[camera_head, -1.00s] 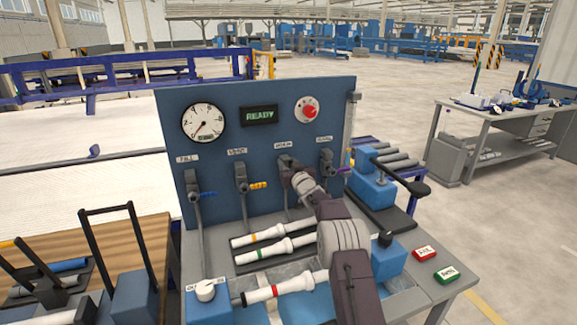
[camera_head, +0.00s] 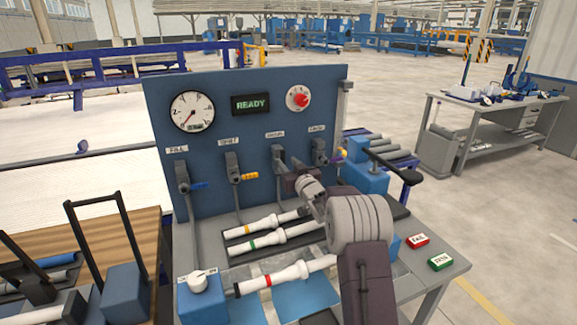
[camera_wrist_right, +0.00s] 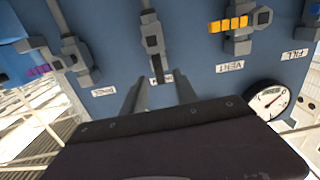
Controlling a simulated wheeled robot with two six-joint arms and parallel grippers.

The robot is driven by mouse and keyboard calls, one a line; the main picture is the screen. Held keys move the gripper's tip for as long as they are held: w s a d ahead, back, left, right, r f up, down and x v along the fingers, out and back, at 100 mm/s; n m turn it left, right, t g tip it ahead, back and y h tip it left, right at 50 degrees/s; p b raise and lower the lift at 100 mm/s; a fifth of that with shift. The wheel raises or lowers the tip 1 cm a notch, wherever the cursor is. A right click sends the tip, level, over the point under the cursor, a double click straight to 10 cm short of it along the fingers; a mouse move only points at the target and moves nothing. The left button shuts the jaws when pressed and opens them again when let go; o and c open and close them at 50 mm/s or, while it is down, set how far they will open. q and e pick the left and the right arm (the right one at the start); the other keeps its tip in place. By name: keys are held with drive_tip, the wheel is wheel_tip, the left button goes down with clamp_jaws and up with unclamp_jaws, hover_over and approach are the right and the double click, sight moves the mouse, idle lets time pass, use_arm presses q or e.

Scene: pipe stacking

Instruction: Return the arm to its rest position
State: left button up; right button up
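My right arm comes in from the lower right. Its gripper (camera_head: 288,176) is near the third valve (camera_head: 279,155) of the blue panel (camera_head: 205,120) in the head view. My left gripper is not in view.
White pipes with yellow (camera_head: 250,230), green (camera_head: 253,243) and red (camera_head: 272,281) bands lie on the bench. A white knob (camera_head: 199,281) stands at front left. Other valves flank the gripper.

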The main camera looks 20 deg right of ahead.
idle(0.3)
drive_tip(key=s+a+r+n+y+p, duration=0.1)
drive_tip(key=s+a+r+p, duration=0.1)
drive_tip(key=a+r+p, duration=0.35)
drive_tip(key=s+a+r+y+p, duration=0.1)
drive_tip(key=s+a+r+p, duration=0.1)
drive_tip(key=a+r, duration=0.5)
drive_tip(key=s+a+f+g, duration=0.1)
drive_tip(key=s+f+g, duration=0.4)
drive_tip(key=s+f, duration=0.3)
drive_tip(key=s+a+f+g+p, duration=0.1)
drive_tip(key=s+f+g, duration=0.5)
drive_tip(key=s, duration=1)
drive_tip(key=s+a+f+g+p, duration=0.1)
drive_tip(key=s+f+g, duration=0.4)
drive_tip(key=s+f, duration=0.6)
drive_tip(key=shift+s+a+m+g+h, duration=0.4)
drive_tip(key=shift+s+a, duration=0.3)
drive_tip(key=shift+s, duration=0.2)
